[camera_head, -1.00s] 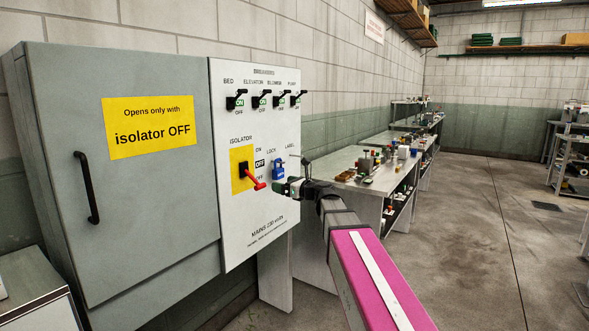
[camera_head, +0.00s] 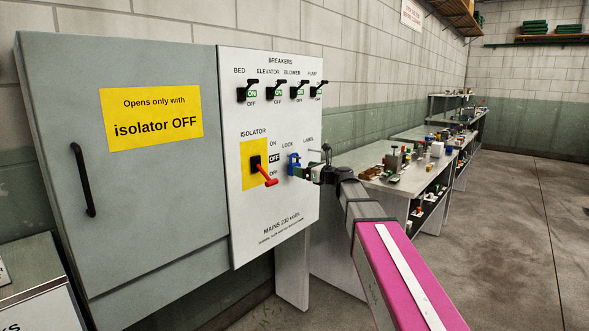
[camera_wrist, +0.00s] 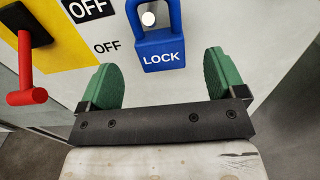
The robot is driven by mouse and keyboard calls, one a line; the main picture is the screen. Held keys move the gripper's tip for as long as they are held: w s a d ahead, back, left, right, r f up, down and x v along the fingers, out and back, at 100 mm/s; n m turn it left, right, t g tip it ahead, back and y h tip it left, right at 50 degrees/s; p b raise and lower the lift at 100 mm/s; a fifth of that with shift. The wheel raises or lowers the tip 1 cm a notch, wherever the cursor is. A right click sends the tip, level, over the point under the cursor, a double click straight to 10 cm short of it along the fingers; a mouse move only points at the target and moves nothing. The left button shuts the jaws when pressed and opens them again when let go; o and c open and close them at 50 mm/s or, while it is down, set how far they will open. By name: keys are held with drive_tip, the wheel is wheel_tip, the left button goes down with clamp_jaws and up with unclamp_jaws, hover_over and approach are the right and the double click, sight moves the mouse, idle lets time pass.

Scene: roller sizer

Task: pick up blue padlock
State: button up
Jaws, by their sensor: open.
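The blue padlock (camera_head: 294,160) hangs on the white switch panel under the word LOCK, right of the isolator. In the wrist view the padlock (camera_wrist: 160,50) shows its body marked LOCK, with the shackle running up out of the frame. My gripper (camera_head: 301,172) is in front of the panel, close to the padlock and partly covering it. In the wrist view my gripper (camera_wrist: 161,78) has its two green fingers apart, one each side of and below the padlock body. Nothing is between the fingertips.
The red isolator handle (camera_head: 265,175) sticks out left of the padlock and also shows in the wrist view (camera_wrist: 27,72). A row of black breaker switches (camera_head: 280,92) is above. A workbench (camera_head: 385,178) with small items stands right of the panel.

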sight(294, 164)
drive_tip(key=x, duration=0.2)
drive_tip(key=r+x, duration=0.1)
drive_tip(key=x, duration=0.2)
drive_tip(key=c, duration=1)
